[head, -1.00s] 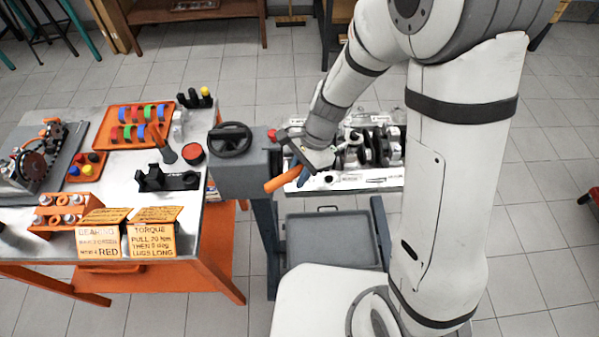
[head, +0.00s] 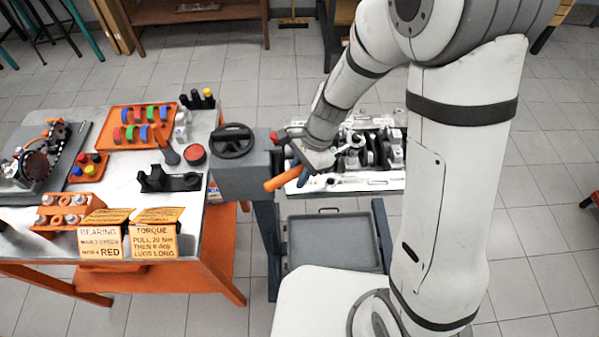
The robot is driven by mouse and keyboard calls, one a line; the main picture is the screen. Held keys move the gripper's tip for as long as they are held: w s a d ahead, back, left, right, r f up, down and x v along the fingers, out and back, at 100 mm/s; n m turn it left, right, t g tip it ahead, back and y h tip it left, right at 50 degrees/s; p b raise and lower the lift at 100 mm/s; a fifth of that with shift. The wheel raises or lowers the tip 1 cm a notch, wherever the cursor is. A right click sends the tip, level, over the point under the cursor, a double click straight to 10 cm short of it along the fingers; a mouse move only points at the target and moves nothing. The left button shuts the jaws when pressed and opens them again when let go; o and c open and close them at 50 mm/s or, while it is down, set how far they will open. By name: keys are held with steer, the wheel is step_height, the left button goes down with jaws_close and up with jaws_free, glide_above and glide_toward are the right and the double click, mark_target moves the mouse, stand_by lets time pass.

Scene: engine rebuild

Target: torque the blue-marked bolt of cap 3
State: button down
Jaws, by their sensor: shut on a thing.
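The engine block (head: 365,184) lies on its stand with its open side up. Caps and crank parts (head: 375,150) show on it, but I cannot tell cap 3 or its blue-marked bolt apart. My gripper (head: 316,163) is over the left end of the block, shut on a tool with an orange handle (head: 281,183). The handle sticks out to the lower left. A small blue patch (head: 303,179) shows beside the handle; I cannot tell what it belongs to. The tool's far end is hidden or too small to make out.
The stand's grey head with a black handwheel (head: 232,141) is left of the block. A grey tray (head: 332,240) hangs below. The bench (head: 120,180) at left holds an orange tray of coloured shells (head: 112,142), a black holder (head: 168,180) and sign cards (head: 154,240).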

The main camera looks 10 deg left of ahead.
steer(key=shift+w+a+m+t+y+p, duration=0.1)
steer(key=shift+w+a+m+t+p, duration=0.1)
steer(key=shift+w+a+m, duration=0.3)
steer(key=shift+w+a+m+t+y+p, duration=0.15)
steer(key=shift+w+a+m, duration=0.15)
steer(key=shift+w, duration=0.35)
steer(key=shift+w+a+m+t+y+p, duration=0.1)
steer(key=shift+w+a+m+p, duration=0.1)
steer(key=shift+w+a+m, duration=0.25)
stand_by(4.2)
steer(key=shift+s+d+n+g, duration=0.35)
steer(key=shift+s+d+n, duration=0.5)
steer(key=shift+s, duration=0.15)
stand_by(1.2)
